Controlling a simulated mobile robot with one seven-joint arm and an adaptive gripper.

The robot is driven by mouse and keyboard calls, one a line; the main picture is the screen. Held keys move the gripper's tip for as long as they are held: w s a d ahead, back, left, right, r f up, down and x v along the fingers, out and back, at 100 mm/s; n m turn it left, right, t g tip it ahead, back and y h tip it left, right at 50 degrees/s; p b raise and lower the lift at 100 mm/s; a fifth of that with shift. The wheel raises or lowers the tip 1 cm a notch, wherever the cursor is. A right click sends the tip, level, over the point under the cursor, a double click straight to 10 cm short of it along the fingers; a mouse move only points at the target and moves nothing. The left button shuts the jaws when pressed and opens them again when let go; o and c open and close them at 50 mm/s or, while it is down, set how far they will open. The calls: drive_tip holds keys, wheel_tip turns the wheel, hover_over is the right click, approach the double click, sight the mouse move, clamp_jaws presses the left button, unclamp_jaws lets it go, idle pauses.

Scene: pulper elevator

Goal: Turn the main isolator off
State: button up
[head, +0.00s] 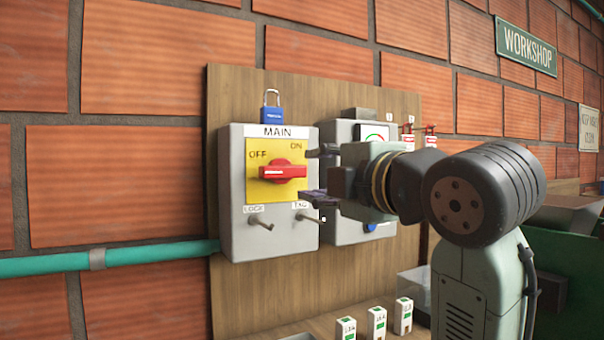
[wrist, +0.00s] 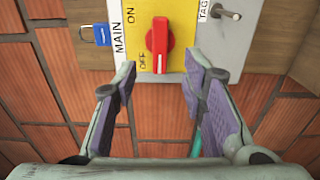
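The main isolator is a grey box (head: 232,190) labelled MAIN, with a yellow plate marked OFF at upper left and ON at upper right. Its red handle (head: 283,172) lies horizontal, with a white mark at its left end. In the wrist view the scene is turned sideways and the handle (wrist: 157,45) stands upright in the picture. My gripper (head: 318,175) is open and empty, its fingers spread one above the other to the right of the handle. In the wrist view the gripper (wrist: 160,80) has its fingertips apart, with the handle visible beyond the gap between them.
A blue padlock (head: 272,115) sits above the box. A second grey box (head: 345,230) is partly hidden by my arm. Several small labelled blocks (head: 377,322) stand below.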

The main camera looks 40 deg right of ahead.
drive_tip(key=shift+v, duration=1.2)
